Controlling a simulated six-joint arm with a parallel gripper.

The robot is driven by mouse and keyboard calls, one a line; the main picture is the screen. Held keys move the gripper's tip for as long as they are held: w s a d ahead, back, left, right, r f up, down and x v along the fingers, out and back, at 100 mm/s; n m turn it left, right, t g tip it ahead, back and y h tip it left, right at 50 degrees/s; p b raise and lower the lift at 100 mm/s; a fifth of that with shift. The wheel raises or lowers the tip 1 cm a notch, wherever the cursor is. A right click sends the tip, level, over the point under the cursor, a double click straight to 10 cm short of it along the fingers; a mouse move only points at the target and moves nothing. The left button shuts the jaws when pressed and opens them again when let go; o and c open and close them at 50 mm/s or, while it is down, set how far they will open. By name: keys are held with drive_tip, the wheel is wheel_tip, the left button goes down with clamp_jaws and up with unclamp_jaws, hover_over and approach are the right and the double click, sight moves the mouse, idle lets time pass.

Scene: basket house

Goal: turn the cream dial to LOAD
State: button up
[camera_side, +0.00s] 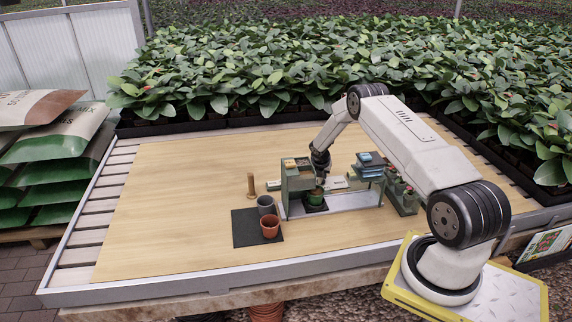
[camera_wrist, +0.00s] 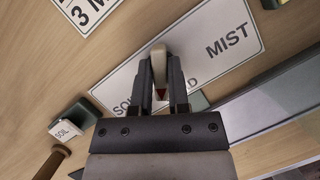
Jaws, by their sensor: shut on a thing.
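In the wrist view the cream dial (camera_wrist: 158,62) stands over a white label plate (camera_wrist: 215,55). MIST is readable at the plate's upper right. Letters SO show left of my fingers and AD right of them; the rest of the lettering is hidden. My gripper (camera_wrist: 160,78) is shut on the dial, one dark finger on each side. A small dark red triangle shows between the fingers, toward the gripper body. In the side view my gripper (camera_side: 320,170) is down at the green-grey stand (camera_side: 296,178), and the dial cannot be made out there.
A terracotta pot (camera_side: 270,227) and a grey pot (camera_side: 266,205) stand on a dark mat (camera_side: 243,232). A wooden peg (camera_side: 250,186) stands behind them. A green pot (camera_side: 314,198) sits beneath my gripper. Blue-topped items (camera_side: 370,160) stand right. The board's left side is clear.

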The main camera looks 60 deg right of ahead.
drive_tip(key=shift+n, duration=0.3)
drive_tip(key=shift+n+t, duration=0.6)
drive_tip(key=shift+n, duration=0.7)
drive_tip(key=shift+w+a+n+t+y, duration=0.1)
drive_tip(key=shift+n+t+y, duration=0.4)
drive_tip(key=shift+n, duration=0.9)
drive_tip(key=o, duration=1.2)
drive_tip(key=shift+r, duration=0.2)
drive_tip(key=shift+r, duration=3.3)
